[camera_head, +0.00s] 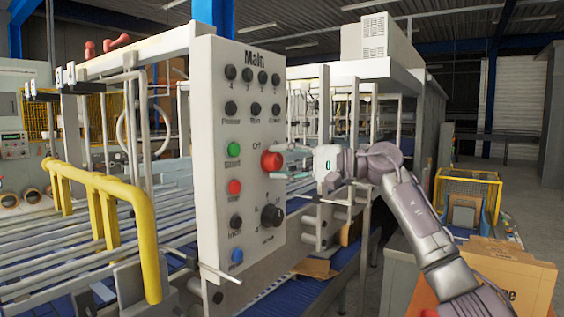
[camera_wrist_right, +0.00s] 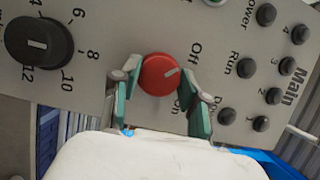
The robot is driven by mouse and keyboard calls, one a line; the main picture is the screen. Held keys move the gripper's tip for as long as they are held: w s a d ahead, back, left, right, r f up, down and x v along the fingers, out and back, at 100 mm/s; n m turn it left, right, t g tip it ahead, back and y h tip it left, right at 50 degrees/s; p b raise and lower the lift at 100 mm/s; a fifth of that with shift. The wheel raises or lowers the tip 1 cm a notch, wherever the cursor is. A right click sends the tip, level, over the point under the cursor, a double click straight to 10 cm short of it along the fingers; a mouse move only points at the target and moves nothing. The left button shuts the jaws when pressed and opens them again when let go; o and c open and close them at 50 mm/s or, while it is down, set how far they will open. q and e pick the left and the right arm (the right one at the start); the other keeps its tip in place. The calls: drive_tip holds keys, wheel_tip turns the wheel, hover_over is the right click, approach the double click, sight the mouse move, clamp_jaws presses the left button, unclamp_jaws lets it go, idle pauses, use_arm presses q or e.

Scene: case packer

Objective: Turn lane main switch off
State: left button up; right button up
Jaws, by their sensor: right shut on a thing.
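The grey panel marked "Main" (camera_head: 209,152) stands in the middle of the head view. Its red main switch (camera_head: 271,161) is a round knob on the right side, below the "Off" label. My right gripper (camera_head: 292,162) reaches it from the right, with its teal fingers at the knob. In the wrist view the red switch (camera_wrist_right: 158,76) sits between the two fingers, which are shut on it. My left gripper is not in view.
The panel also bears a green button (camera_head: 234,149), a red button (camera_head: 235,187), a blue button (camera_head: 237,255) and a black dial (camera_head: 271,215). A yellow rail (camera_head: 137,195) and conveyor lie left. A cardboard box (camera_head: 508,268) stands at lower right.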

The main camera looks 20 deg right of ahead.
drive_tip(key=o, duration=1.1)
drive_tip(key=v, duration=1.2)
drive_tip(key=shift+w, duration=0.1)
